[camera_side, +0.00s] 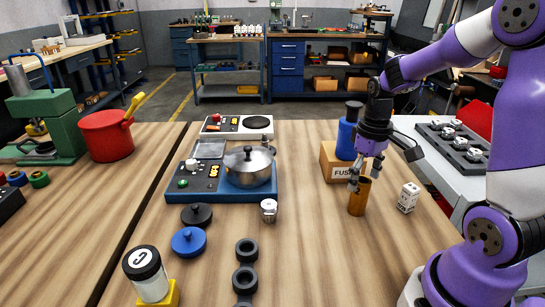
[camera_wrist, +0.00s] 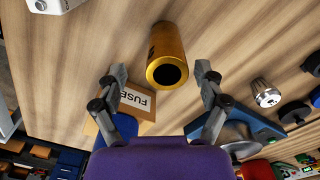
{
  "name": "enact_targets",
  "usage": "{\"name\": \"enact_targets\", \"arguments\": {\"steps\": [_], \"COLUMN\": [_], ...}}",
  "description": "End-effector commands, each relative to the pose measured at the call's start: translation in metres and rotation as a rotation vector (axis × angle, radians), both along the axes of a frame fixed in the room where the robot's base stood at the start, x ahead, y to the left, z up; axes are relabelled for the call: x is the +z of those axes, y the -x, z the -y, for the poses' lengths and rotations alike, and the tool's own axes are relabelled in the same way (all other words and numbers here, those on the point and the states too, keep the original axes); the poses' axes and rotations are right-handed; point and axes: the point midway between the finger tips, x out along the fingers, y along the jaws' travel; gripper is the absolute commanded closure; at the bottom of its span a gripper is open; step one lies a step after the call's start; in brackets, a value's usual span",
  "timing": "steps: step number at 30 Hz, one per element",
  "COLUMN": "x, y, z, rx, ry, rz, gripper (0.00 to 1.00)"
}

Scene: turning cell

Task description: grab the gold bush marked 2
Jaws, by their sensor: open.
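The gold bush (camera_side: 359,196) stands upright on the wooden table, in front of a cardboard fuse box, in the side view. In the wrist view the gold bush (camera_wrist: 167,55) shows its dark bore, and a mark on it cannot be read. My gripper (camera_side: 361,178) is at the upper part of the bush in the side view. In the wrist view my gripper (camera_wrist: 161,72) is open, with one finger on each side of the bush and visible gaps between. I cannot tell whether a finger touches it.
A metal knob-like part (camera_side: 268,210) and a pot (camera_side: 249,168) on a blue panel are to the left.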

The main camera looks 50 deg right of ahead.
Motion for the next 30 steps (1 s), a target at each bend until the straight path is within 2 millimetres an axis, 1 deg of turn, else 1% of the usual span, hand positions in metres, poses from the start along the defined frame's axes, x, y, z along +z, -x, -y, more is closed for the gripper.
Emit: {"name": "enact_targets", "arguments": {"steps": [5,9,12,15,20,21,23,24,25,26,30], "x": [-0.017,-0.04,-0.053,-0.058,-0.058,-0.058,-0.058,-0.058,-0.058,-0.058,-0.058], "y": [0.001,0.001,0.0,0.0,0.0,0.0,0.0,0.0,0.0,0.0,0.0], "z": [-0.003,-0.008,-0.007,-0.007,-0.007,-0.007,-0.007,-0.007,-0.007,-0.007,-0.007], "rx": [0.001,0.001,0.0,0.0,0.0,0.0,0.0,0.0,0.0,0.0,0.0], "ry": [-0.002,-0.003,-0.002,0.0,0.0,0.0,0.0,0.0,0.0,0.0,0.0], "rz": [-0.003,-0.005,-0.003,0.0,0.001,0.001,0.002,0.001,0.002,0.002,0.001], "gripper": [0.19,0.19,0.19,0.19,0.19,0.24,0.54,0.74,0.88,1.0,1.0]}}
